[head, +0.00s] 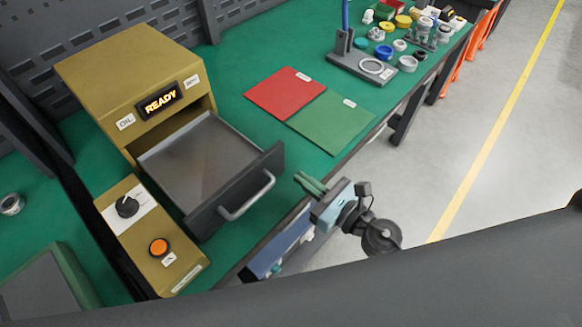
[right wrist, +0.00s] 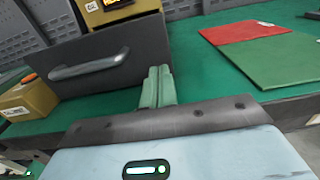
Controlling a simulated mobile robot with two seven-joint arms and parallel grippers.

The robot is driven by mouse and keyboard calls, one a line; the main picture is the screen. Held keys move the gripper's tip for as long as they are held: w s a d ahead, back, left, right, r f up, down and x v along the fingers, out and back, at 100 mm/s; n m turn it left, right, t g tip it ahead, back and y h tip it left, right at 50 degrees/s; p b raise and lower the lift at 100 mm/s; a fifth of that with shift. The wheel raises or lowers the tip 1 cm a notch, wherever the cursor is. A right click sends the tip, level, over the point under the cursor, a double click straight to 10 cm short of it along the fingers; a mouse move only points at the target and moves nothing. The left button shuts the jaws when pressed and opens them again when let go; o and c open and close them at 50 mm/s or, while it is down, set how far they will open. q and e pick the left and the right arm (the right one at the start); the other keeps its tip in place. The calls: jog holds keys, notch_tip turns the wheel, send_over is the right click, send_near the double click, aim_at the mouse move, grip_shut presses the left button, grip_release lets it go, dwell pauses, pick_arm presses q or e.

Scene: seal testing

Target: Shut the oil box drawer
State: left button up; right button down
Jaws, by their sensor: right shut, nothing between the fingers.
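The oil box (head: 130,75) is a tan cabinet with a lit READY display on the green bench. Its grey drawer (head: 203,155) is pulled out toward the front and looks empty. The drawer's dark front panel (right wrist: 112,58) with its grey bar handle (right wrist: 90,65) also shows in the right wrist view. My right gripper (head: 308,184) is shut and empty, to the right of the drawer front and its handle. In the right wrist view its green fingers (right wrist: 157,86) are together near the panel's right edge; I cannot tell whether they touch it. My left gripper is not in view.
A tan control box (head: 150,235) with a black knob and an orange button stands beside the drawer. Red (head: 285,92) and green (head: 331,121) mats lie to the right. A grey stand (head: 362,65) and several small parts are farther back.

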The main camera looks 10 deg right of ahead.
aim_at(240, 135)
jog(key=x, duration=0.3)
jog(key=shift+w+a, duration=0.2)
jog(key=shift+w, duration=0.15)
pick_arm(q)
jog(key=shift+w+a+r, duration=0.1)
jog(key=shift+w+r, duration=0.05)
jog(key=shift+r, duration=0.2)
pick_arm(e)
jog(key=shift+w+a, duration=0.3)
jog(key=shift+w, duration=0.05)
jog(key=shift+w+a, duration=0.2)
jog(key=shift+w, duration=0.05)
jog(key=b+x, duration=0.1)
jog(key=x, duration=1.4)
jog(key=shift+f, duration=0.2)
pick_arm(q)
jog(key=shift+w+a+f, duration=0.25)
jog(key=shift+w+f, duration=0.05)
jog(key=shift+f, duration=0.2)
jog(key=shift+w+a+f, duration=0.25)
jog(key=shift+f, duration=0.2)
pick_arm(e)
jog(key=shift+w+a+r, duration=0.1)
jog(key=shift+w+a, duration=0.2)
jog(key=shift+w, duration=0.1)
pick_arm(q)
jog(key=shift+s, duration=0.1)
